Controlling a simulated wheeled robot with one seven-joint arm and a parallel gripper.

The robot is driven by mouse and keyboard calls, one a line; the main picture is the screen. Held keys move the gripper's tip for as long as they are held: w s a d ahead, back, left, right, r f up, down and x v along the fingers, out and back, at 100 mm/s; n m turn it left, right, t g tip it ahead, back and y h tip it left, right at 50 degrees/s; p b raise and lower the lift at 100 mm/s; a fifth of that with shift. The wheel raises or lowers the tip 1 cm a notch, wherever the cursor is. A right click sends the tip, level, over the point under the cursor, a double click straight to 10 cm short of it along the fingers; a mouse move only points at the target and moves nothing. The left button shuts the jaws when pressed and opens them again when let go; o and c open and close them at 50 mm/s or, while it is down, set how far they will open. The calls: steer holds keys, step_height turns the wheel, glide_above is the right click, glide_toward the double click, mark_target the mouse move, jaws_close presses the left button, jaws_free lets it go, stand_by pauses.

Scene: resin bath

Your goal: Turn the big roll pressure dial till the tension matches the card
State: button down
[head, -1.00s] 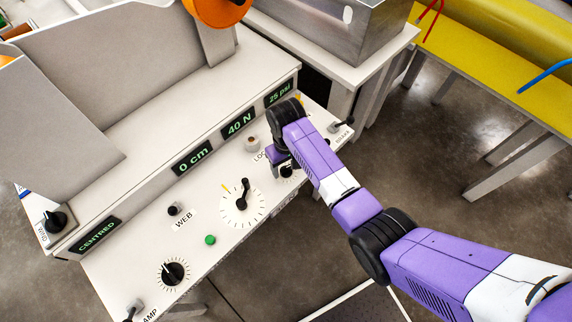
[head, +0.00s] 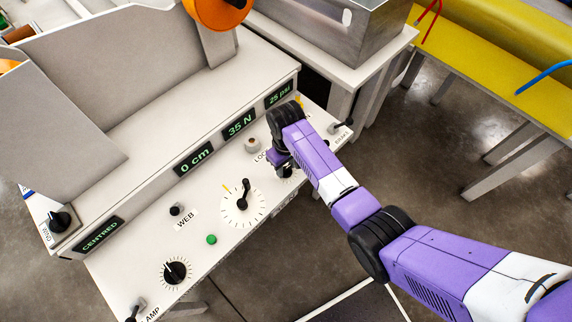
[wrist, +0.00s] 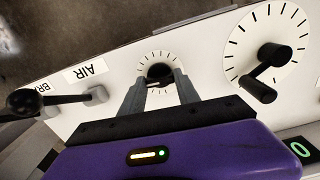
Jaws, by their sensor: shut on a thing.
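My gripper (wrist: 160,88) is shut on a small black dial knob (wrist: 160,70) set in a white disc with tick marks. In the head view that dial (head: 288,173) is mostly hidden under my gripper (head: 279,157). The tension display (head: 239,125) reads 35 N in green. A larger dial with a black crank handle (head: 242,194) is beside the held dial; it also shows in the wrist view (wrist: 262,73). I cannot make out the target card in these views.
Other displays read 0 cm (head: 193,159), 25 psi (head: 278,94) and CENTRED (head: 98,234). The panel also carries a green button (head: 211,239), another black dial (head: 175,270) and a lever (head: 340,127) by my gripper. A yellow bench (head: 480,75) stands at right.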

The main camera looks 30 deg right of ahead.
mark_target(286, 168)
steer(key=c, duration=0.9)
jaws_free()
steer(key=shift+r, duration=3.95)
